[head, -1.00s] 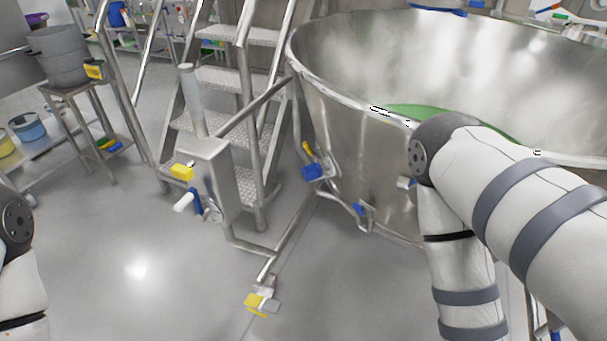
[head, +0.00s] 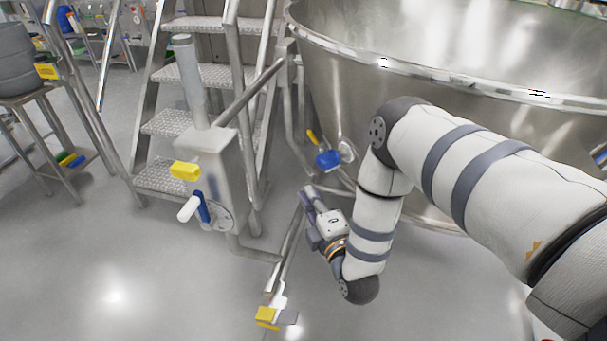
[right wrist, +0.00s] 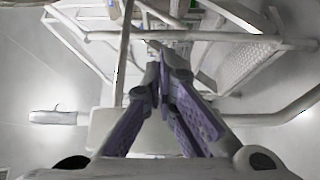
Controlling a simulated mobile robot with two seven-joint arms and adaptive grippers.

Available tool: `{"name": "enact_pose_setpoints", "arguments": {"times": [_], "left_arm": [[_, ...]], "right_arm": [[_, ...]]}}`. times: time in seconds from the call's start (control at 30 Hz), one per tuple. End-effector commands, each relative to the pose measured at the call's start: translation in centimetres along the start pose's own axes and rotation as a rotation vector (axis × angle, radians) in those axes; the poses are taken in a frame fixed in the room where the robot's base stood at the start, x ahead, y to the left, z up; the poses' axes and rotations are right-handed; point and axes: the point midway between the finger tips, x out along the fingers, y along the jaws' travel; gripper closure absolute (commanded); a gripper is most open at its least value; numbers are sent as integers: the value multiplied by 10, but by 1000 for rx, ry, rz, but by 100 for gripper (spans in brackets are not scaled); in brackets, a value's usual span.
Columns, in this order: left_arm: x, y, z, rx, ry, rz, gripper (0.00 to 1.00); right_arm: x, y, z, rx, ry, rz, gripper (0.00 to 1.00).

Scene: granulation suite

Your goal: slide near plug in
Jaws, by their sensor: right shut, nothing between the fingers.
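I cannot tell for sure which part is the near plug. A grey box (head: 217,165) on a post carries a yellow block (head: 185,171) and a blue lever (head: 202,207) with a white grip (head: 188,209). A blue block (head: 328,159) with a yellow handle is on the vat's side. A yellow piece (head: 266,315) is low near the floor. My right gripper (head: 308,190) is shut and empty, below the blue block and right of the box, apart from both. Its purple fingers meet in the right wrist view (right wrist: 164,68). My left gripper is out of view.
The large steel vat (head: 440,130) fills the right side. Steps with metal treads (head: 195,75) and rails stand behind the box. A stand with grey buckets (head: 15,60) is at the left. A pipe runs low along the floor. The front-left floor is clear.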

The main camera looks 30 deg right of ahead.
Motion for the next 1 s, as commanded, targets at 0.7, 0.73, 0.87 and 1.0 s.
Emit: {"name": "enact_pose_setpoints", "arguments": {"times": [0.7,0.73,0.87,1.0], "left_arm": [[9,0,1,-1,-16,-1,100],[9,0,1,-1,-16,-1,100],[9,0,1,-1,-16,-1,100],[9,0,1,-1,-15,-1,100]], "right_arm": [[75,-2,38,2,3,-5,100],[75,-2,38,2,3,-5,100],[75,-2,38,2,3,-5,100],[76,-2,43,2,2,-5,100]]}}
